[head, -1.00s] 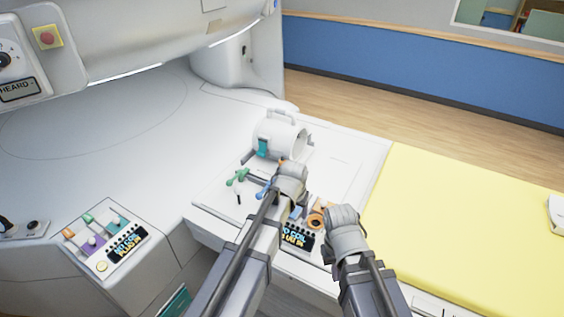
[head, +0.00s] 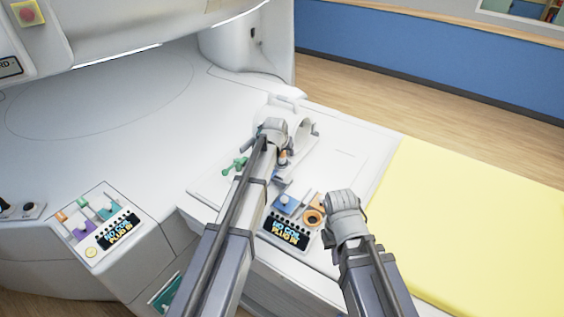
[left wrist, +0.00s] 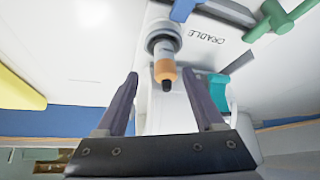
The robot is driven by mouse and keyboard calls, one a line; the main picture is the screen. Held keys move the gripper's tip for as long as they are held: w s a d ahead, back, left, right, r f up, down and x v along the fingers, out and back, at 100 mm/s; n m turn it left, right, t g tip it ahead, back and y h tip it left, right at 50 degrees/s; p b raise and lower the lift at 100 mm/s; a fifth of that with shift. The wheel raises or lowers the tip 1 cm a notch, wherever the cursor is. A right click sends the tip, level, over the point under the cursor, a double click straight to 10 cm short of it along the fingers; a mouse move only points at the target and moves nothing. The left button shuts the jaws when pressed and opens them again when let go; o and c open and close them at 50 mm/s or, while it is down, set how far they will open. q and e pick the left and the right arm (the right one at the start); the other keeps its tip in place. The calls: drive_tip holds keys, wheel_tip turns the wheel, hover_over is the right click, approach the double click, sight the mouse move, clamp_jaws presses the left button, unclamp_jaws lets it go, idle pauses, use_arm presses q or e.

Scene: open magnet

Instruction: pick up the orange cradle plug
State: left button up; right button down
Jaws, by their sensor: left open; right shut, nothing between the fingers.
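The orange cradle plug (left wrist: 165,70) shows in the left wrist view, with an orange band, a dark tip and a grey body. It stands by the printed word CRADLE. In the head view a small orange part of the plug (head: 283,155) shows just right of my left wrist. My left gripper (left wrist: 161,74) is open, its two fingers on either side of the plug in the picture; I cannot tell whether they touch it. In the head view my left gripper (head: 271,126) hides part of the coil. My right gripper (head: 345,203) is shut beside the display panel.
A white ring-shaped coil (head: 308,130) stands behind my left gripper. A green handle (head: 235,165) lies to its left. The yellow pad (head: 470,215) at right is clear.

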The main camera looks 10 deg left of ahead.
sight(281, 154)
use_arm(q)
drive_tip(key=shift+a+b+x, duration=0.2)
drive_tip(key=shift+b+x, duration=0.8)
drive_tip(key=shift+x, duration=0.1)
drive_tip(key=shift+a+b+x, duration=0.2)
drive_tip(key=shift+b+x, duration=0.8)
drive_tip(key=shift+x, duration=0.15)
use_arm(e)
drive_tip(key=shift+f, duration=2)
use_arm(q)
drive_tip(key=shift+f, duration=0.4)
use_arm(e)
drive_tip(key=shift+f, duration=0.25)
use_arm(q)
drive_tip(key=shift+r, duration=0.1)
use_arm(e)
drive_tip(key=shift+r, duration=0.1)
use_arm(q)
drive_tip(key=shift+c, duration=0.6)
use_arm(e)
drive_tip(key=shift+s, duration=0.1)
use_arm(q)
clamp_jaws()
